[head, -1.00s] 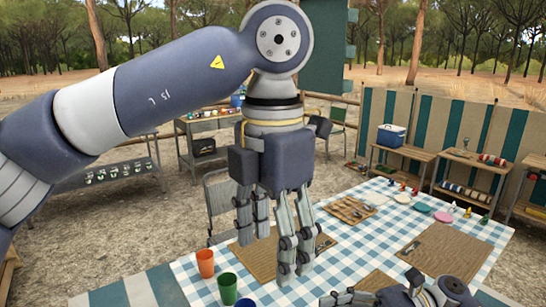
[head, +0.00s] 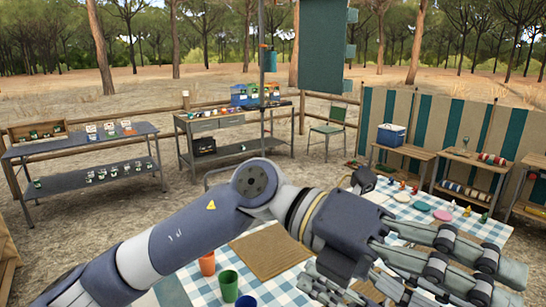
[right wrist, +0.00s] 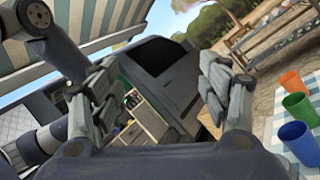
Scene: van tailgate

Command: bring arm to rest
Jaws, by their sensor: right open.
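My left arm comes in from the lower left in the head view, and its gripper (head: 468,262) points right over the checked table. My right gripper (head: 335,287) shows only in part at the bottom, below the left hand. In the right wrist view the right gripper (right wrist: 158,92) has its fingers well apart, with nothing between them. I see nothing held in either hand.
An orange cup (head: 207,263), a green cup (head: 228,285) and a blue cup stand at the near left of the table (head: 180,292), beside a brown mat (head: 272,251). Plates lie farther right. Grey side tables (head: 85,143) stand behind. The right wrist view shows a vehicle (right wrist: 165,75).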

